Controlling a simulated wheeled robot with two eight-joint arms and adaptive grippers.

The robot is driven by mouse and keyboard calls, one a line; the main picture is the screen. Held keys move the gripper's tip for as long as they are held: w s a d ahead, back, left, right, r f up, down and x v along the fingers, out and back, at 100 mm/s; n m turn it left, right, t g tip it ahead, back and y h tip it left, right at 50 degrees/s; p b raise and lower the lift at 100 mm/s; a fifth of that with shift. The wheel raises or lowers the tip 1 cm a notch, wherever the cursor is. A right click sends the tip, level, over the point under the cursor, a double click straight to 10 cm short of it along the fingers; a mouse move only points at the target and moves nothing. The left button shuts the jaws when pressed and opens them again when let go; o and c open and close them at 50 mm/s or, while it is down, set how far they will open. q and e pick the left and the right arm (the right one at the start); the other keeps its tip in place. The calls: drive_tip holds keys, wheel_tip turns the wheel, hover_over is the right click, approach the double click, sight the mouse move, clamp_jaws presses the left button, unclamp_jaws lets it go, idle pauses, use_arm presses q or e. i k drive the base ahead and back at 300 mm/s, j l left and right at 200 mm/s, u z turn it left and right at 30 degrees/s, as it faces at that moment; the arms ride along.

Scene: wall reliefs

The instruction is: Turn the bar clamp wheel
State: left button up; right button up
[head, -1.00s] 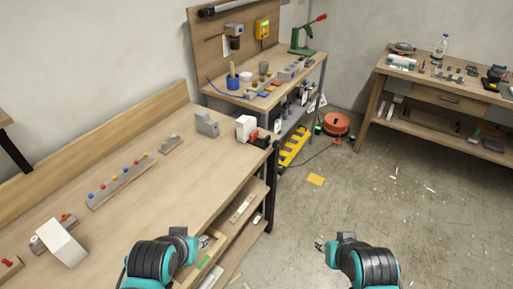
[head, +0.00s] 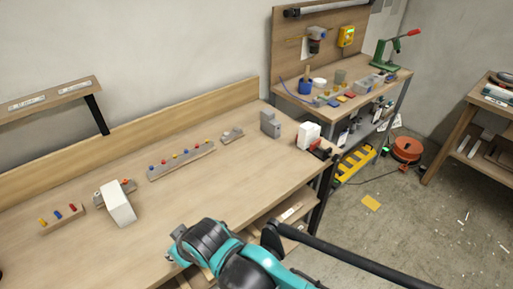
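A small red and black fitting (head: 319,150) sits at the bench's far right corner beside a white block (head: 308,136). It may be the bar clamp, but it is too small to make out a wheel. One teal and black arm of mine rises from the bottom, over the bench's front edge. It seems to be my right arm, with its gripper (head: 177,246) at the left end, well to the left of the red fitting and apart from it. Its fingers are largely hidden, and nothing clear shows in them. My other gripper is not in view.
The wooden bench (head: 200,205) holds a grey strip with coloured knobs (head: 182,160), a tilted white block (head: 118,205) and a grey block (head: 270,124). A black bar (head: 345,258) crosses the lower right. An orange reel (head: 406,149) lies on the floor.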

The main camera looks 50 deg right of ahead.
sight(336, 158)
drive_tip(key=l+u, duration=0.25)
drive_tip(key=u, duration=0.2)
drive_tip(key=k+l+u, duration=0.1)
drive_tip(key=u, duration=0.4)
drive_tip(key=k+l+u, duration=0.15)
drive_tip(key=l+u, duration=0.15)
drive_tip(key=u, duration=0.15)
drive_tip(key=k+l+u, duration=0.15)
drive_tip(key=u, duration=0.3)
drive_tip(key=k+l, duration=0.35)
drive_tip(key=k, duration=0.2)
drive_tip(key=k+l, duration=0.35)
drive_tip(key=k, duration=0.2)
drive_tip(key=k+l, duration=0.35)
drive_tip(key=k, duration=0.2)
drive_tip(key=k+l, duration=0.35)
drive_tip(key=k, duration=0.2)
drive_tip(key=k+l, duration=0.35)
drive_tip(key=k, duration=0.2)
drive_tip(key=k+l, duration=0.35)
drive_tip(key=k, duration=0.15)
